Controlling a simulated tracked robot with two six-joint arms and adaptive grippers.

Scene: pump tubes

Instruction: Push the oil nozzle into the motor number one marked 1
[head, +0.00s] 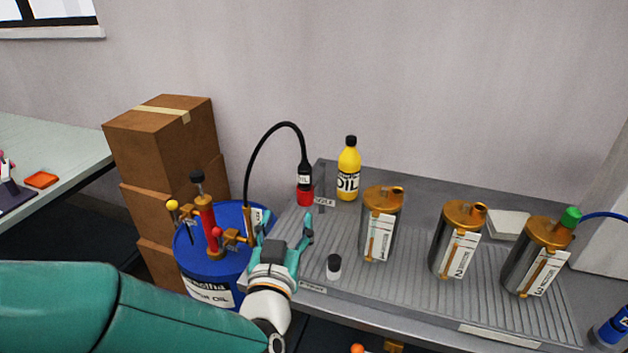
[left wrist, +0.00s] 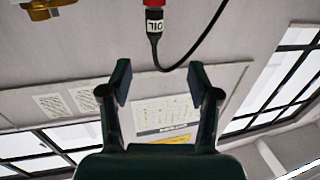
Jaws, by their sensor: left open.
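The oil nozzle (head: 304,176) is black with a white OIL label and stands upright in a red holder (head: 305,196) at the tray's back left. A black hose arches from it to the blue oil drum. Motor number one (head: 380,225) is the leftmost silver cylinder with a copper top and a spout opening. My left gripper (head: 283,230) is open and empty, in front of and left of the nozzle. In the left wrist view, the nozzle (left wrist: 154,28) appears upside down beyond the open fingertips, apart from them. My right gripper is not in view.
A yellow oil bottle (head: 348,172) stands behind. A small black-capped jar (head: 333,266) is near the front edge. The blue drum (head: 208,267) with a red pump is left.

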